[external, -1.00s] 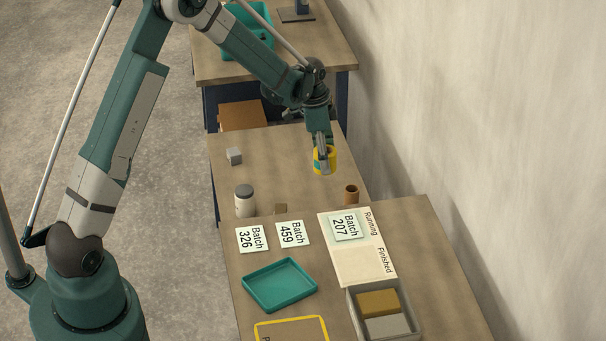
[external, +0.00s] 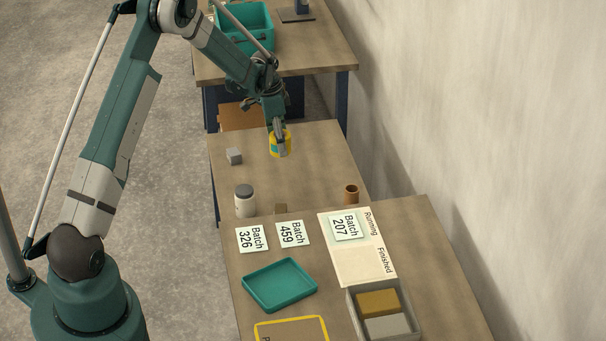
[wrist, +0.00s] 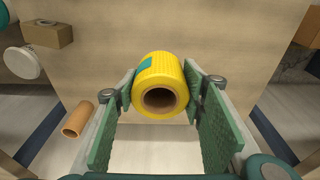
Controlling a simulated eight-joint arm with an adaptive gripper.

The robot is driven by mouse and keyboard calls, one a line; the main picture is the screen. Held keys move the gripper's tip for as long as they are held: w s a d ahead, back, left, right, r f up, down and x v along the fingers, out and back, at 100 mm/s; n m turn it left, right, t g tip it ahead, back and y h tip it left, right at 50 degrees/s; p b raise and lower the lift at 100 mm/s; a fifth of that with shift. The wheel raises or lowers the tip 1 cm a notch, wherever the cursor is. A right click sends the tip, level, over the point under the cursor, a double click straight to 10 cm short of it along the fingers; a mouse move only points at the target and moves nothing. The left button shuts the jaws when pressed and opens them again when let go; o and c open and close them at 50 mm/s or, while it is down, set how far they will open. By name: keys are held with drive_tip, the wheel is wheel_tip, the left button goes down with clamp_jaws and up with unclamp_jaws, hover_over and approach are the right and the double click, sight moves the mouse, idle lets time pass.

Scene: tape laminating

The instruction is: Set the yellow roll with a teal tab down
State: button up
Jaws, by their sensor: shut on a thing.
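The yellow roll (external: 281,145) with a teal tab is held in my gripper (external: 279,138), over the middle table. In the wrist view the roll (wrist: 160,72) sits between the two green fingers of my gripper (wrist: 162,84), with its open brown core facing the camera. The teal tab (wrist: 145,65) is on the roll's upper left side. Whether the roll's underside touches the table is hard to tell.
The nearer table holds batch cards, a teal tray (external: 280,285) and a grey bin (external: 412,325). A teal crate (external: 245,30) is at the back.

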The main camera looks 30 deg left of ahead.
drive_tip(key=shift+f+b, duration=0.7)
drive_tip(key=shift+f, duration=2.4)
drive_tip(key=shift+f, duration=0.1)
drive_tip(key=shift+f+b, duration=0.4)
drive_tip(key=shift+f, duration=1.4)
drive_tip(key=shift+f, duration=0.2)
drive_tip(key=o, duration=0.9)
drive_tip(key=shift+r, duration=0.2)
